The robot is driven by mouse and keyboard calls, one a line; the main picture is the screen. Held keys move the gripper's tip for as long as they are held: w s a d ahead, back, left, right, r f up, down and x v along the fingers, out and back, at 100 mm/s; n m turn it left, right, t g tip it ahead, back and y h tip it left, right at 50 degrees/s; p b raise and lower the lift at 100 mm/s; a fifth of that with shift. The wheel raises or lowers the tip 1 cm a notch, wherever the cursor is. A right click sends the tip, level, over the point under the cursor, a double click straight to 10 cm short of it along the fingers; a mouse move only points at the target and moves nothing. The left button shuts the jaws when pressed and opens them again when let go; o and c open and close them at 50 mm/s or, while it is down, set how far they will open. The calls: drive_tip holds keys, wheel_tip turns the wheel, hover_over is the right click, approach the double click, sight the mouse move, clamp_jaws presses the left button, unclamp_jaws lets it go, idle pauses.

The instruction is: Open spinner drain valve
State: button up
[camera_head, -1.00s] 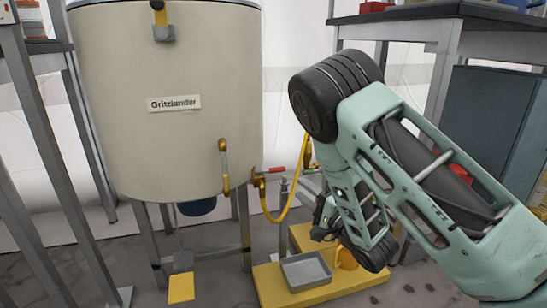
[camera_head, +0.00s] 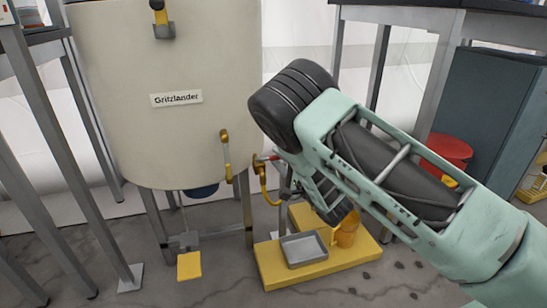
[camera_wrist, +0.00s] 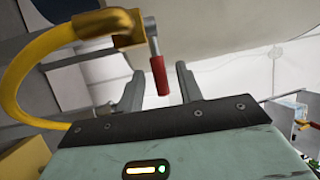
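The large cream drum (camera_head: 150,110), labelled "Gritzlander", stands on metal legs at the left. A brass drain valve (camera_head: 258,162) with a red-tipped handle (camera_head: 268,157) is at its lower right, and a yellow hose (camera_head: 267,192) hangs from it. In the wrist view the brass valve body (camera_wrist: 122,28) is at the top, the yellow hose (camera_wrist: 40,55) curves left, and the red handle grip (camera_wrist: 159,76) points down between the fingers. My gripper (camera_wrist: 160,85) is open, with visible gaps beside the grip. My arm hides the gripper in the head view.
A yellow platform (camera_head: 275,268) with a grey tray (camera_head: 304,249) and an orange-yellow container (camera_head: 346,230) lies below the valve. A sight-tube fitting (camera_head: 226,155) is on the drum front. A red bucket (camera_head: 449,150) stands behind my arm at right.

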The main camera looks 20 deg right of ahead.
drive_tip(key=x, duration=0.3)
drive_tip(key=shift+b, duration=0.4)
clamp_jaws()
